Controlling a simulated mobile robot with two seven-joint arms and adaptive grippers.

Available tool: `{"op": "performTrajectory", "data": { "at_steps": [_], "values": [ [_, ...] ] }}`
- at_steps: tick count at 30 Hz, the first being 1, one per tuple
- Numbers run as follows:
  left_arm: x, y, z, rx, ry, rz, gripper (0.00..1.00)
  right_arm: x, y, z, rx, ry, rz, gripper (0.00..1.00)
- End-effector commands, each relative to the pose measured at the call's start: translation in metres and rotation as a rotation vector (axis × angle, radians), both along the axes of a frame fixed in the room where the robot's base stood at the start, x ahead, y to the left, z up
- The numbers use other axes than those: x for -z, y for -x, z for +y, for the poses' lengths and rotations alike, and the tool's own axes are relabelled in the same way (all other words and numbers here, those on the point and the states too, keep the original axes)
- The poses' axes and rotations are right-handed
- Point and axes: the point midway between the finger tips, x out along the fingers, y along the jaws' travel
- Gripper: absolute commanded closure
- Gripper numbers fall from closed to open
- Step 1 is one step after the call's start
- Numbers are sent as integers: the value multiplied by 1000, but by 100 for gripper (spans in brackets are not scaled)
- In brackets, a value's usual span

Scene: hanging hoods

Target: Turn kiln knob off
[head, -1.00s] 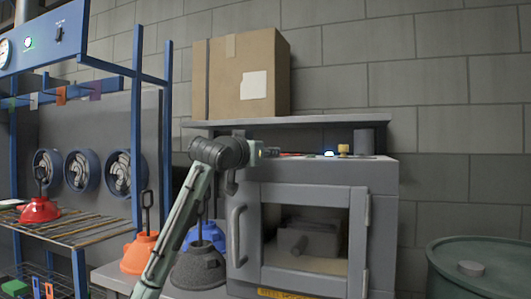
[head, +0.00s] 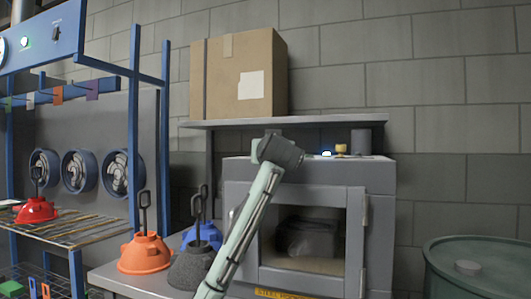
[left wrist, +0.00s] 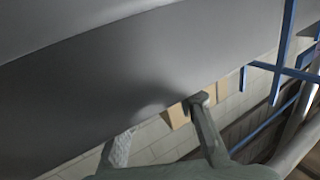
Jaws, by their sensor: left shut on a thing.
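The grey kiln (head: 236,210) stands at centre right in the head view, its windowed door (head: 356,235) shut. My left gripper (left wrist: 160,125) shows in the left wrist view below a large grey surface. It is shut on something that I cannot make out. My right gripper is not in view.
A shelf (head: 360,118) above the kiln bears a cardboard box (head: 240,75). An orange funnel-shaped piece (head: 145,255), a dark one (head: 193,268) and a blue one stand left of the kiln. A blue-framed rack (head: 135,130) is further left, and a green drum (head: 485,270) is at right.

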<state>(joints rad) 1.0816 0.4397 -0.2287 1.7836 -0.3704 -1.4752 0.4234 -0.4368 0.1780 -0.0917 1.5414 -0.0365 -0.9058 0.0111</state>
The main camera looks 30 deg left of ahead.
Motion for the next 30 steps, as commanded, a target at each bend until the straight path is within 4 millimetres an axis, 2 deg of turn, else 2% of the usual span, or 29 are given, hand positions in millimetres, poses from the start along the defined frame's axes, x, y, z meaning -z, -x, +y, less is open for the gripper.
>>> {"op": "performTrajectory", "data": {
  "at_steps": [14, 15, 19, 20, 30],
  "values": [
    [2, -1, 0, -21, 0, 4, 100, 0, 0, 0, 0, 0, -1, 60],
    [2, -1, 0, -21, 0, 4, 70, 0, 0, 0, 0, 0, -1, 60],
    [1, -1, 0, -20, 0, 4, 54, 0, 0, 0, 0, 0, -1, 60],
    [1, -1, 0, -20, 0, 4, 51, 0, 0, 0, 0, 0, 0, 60],
    [0, 2, -3, -19, -1, 1, 51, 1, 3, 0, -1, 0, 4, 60]
  ]
}}
